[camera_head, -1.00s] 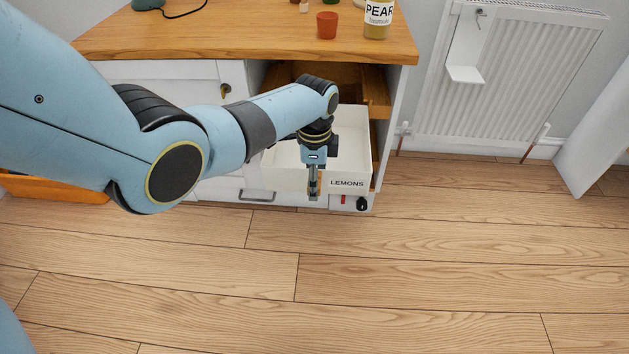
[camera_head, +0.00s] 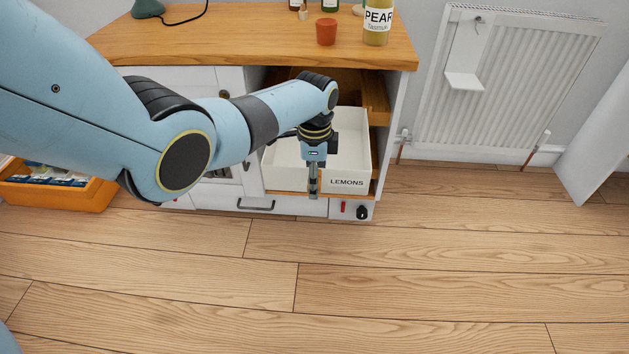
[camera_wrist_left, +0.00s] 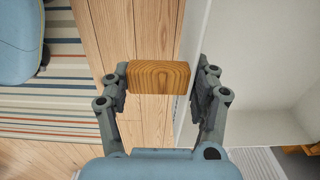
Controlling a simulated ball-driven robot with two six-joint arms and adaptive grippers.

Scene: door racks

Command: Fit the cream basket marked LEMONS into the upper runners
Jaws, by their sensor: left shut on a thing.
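The cream basket marked LEMONS (camera_head: 352,181) is at the open bay of the white cabinet, its label facing out. My left gripper (camera_head: 313,190) is shut on its front; in the left wrist view the fingers (camera_wrist_left: 160,88) span a wooden handle block (camera_wrist_left: 158,77) and the cream front wall (camera_wrist_left: 190,60). One finger is outside, the other inside the basket. A wooden runner (camera_head: 376,112) shows at the bay's upper right, beside the basket's rear. Wood also shows low, under the basket's front edge. My arm hides the left side, so I cannot tell how the basket sits on the runners. My right gripper is out of view.
The wooden worktop (camera_head: 250,45) above carries a red pot (camera_head: 326,31) and a PEAR jar (camera_head: 377,25). A radiator (camera_head: 520,90) stands right. An orange crate (camera_head: 60,193) lies on the floor at left. The floor in front is clear.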

